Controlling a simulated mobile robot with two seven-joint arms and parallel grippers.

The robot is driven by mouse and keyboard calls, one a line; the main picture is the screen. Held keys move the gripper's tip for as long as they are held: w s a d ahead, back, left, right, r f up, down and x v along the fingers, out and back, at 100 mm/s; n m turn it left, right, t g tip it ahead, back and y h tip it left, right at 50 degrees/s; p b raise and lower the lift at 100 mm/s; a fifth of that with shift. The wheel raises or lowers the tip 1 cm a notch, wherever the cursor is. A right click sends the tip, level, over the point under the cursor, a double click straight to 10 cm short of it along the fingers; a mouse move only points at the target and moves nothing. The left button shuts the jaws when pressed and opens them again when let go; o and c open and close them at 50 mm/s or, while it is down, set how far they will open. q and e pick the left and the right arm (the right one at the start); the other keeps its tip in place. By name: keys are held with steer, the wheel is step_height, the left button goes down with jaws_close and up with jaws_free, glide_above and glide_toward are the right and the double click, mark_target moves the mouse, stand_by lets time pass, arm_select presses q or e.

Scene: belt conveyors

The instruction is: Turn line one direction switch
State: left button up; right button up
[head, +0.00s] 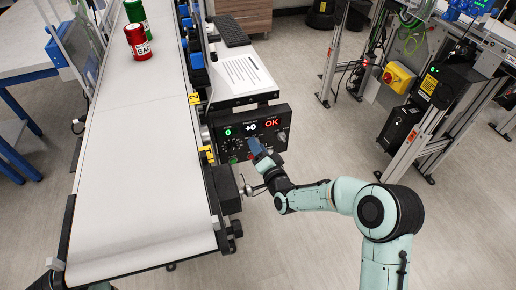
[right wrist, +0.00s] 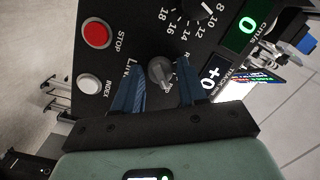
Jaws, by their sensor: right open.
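The black control panel (head: 283,117) hangs at the right side of the conveyor, with displays reading 0, +0 and OK. In the right wrist view, a small grey knob (right wrist: 161,72) stands on the panel beside partly hidden lettering; it looks like the direction switch. My right gripper (head: 255,147) is at the panel's lower front. In the right wrist view its two blue fingers (right wrist: 160,84) are open, one on each side of the knob, with gaps visible. Whether the fingertips touch the panel I cannot tell. The knob is hidden in the head view. My left gripper is not in view.
Near the knob are a red STOP button (right wrist: 96,35), a white INDEX button (right wrist: 89,84) and a numbered dial (right wrist: 190,12). The conveyor belt (head: 140,175) carries red and green cans (head: 139,41) at its far end. Open floor lies to the right.

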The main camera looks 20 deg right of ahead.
jaws_close()
